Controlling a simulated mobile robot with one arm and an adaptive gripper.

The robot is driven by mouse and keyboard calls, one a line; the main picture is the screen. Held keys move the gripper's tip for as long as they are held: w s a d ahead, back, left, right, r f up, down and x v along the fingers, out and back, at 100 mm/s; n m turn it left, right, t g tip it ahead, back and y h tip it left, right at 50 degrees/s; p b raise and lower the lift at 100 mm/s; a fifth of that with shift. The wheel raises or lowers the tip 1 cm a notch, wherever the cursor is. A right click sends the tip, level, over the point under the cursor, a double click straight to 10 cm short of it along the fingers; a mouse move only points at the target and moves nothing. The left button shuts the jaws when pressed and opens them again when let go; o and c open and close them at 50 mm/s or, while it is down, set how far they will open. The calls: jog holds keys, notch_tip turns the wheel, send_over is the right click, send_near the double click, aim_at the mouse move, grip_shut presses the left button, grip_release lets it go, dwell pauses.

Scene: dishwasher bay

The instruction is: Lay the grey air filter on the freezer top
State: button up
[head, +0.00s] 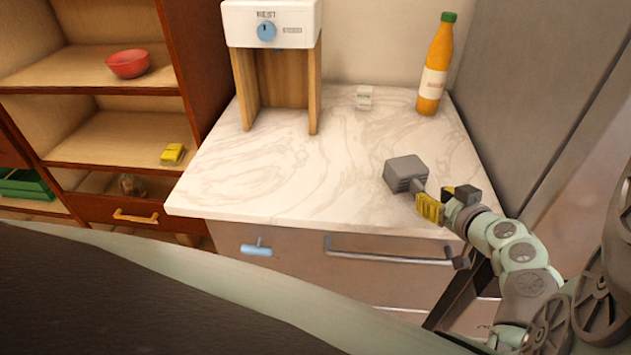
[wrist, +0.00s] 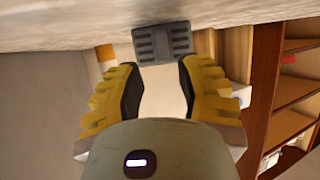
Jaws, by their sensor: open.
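The grey air filter (head: 406,172) is a small block with a slotted face. It sits on the white marble-patterned freezer top (head: 260,175), toward its right side. In the wrist view the filter (wrist: 162,43) shows just beyond the fingertips, centred between them. My gripper (head: 430,208) has yellow ribbed fingers and comes in from the right front edge of the top. In the wrist view my gripper (wrist: 158,85) is open, with an empty gap between its dark pads. In the head view its tips are very close to the filter; whether they touch cannot be told.
An orange bottle (head: 434,65) with a green cap stands at the back right. A dispenser on wooden legs (head: 272,60) stands at the back left. A tall grey panel (head: 540,95) bounds the right. The top's left and middle are clear.

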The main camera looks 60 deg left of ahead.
jog(key=b+v, duration=0.1)
jog(key=v, duration=0.5)
jog(key=shift+d, duration=0.1)
dwell(0.5)
